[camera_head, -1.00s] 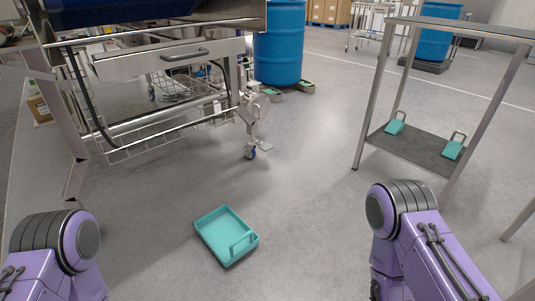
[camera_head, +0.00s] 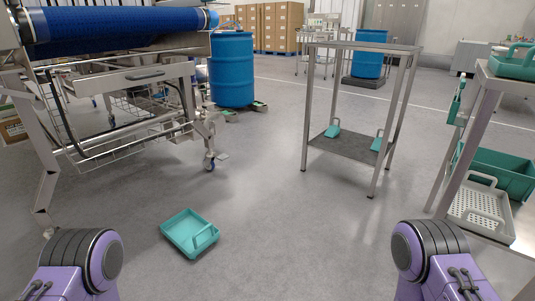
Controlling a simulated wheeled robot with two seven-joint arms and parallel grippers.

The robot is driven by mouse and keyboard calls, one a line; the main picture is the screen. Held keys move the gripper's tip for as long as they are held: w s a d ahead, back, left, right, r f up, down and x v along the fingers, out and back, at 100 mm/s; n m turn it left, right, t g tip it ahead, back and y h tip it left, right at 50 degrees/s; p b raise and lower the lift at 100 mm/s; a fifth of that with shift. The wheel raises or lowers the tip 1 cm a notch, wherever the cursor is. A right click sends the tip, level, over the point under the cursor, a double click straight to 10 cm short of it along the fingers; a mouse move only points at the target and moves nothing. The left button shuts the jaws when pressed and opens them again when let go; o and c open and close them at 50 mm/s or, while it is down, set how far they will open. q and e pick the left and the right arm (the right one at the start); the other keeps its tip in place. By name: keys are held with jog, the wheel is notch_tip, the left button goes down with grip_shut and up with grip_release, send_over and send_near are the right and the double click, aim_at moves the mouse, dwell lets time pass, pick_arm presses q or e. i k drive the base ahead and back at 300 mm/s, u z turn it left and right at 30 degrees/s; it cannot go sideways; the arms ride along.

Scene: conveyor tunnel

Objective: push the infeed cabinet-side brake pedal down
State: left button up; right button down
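The conveyor with a blue belt (camera_head: 120,24) and a steel frame stands at the left. At the bottom of its nearer right leg is a caster (camera_head: 209,165) with a blue wheel centre. A small flat grey pedal (camera_head: 222,155) sticks out to the right of this caster, just above the floor. I cannot tell from this distance whether it is up or down, nor whether it is the cabinet-side one. Only my purple arm links show, at the bottom left and bottom right. Both grippers are out of view, and nothing of mine touches the pedal.
A teal tray (camera_head: 178,229) lies on the floor in front of me. A blue drum (camera_head: 231,80) stands behind the caster. A steel rack (camera_head: 362,146) stands right of centre, and a trolley (camera_head: 477,237) with teal bins is at the right. Floor between tray, caster and rack is clear.

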aim_at(222, 157)
jog(key=z, duration=0.6)
jog(key=i, duration=2.85)
jog(key=u, duration=2.65)
